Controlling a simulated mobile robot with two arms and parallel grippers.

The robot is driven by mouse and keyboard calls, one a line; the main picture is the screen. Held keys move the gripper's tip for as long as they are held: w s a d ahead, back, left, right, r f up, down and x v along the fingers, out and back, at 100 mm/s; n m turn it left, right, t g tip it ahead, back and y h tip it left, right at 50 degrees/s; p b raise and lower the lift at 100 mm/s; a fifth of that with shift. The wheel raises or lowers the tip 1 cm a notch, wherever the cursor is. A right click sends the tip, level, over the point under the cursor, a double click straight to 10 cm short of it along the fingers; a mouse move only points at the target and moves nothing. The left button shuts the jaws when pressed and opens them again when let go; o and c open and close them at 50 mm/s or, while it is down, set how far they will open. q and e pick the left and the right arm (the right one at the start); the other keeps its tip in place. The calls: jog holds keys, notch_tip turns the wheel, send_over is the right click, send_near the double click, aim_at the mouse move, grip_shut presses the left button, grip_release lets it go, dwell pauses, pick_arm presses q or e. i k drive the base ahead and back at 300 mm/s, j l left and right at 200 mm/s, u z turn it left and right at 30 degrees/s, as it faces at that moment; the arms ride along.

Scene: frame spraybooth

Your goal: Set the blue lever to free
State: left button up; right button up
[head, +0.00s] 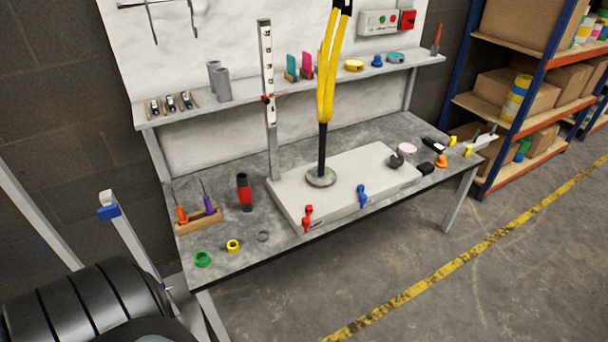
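The blue lever (362,195) stands at the front edge of the pale grey base plate (345,205) on the workbench, right of its middle. Its handle appears upright; I cannot read any marking beside it, so its setting is unclear. A red lever (308,215) stands to its left, near the plate's front left corner. A dark post on a round grey foot (321,177) rises from the plate and carries a tall yellow frame (328,75). Neither of my grippers is in view.
An upright scale (267,90) stands behind the plate's left end. A wooden tool holder (198,220), a red-and-black tool (244,192) and rings are at the bench's left. Small items lie at the right. The floor (400,260) before the bench is clear.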

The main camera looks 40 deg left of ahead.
aim_at(363, 198)
jog(key=u, duration=0.85)
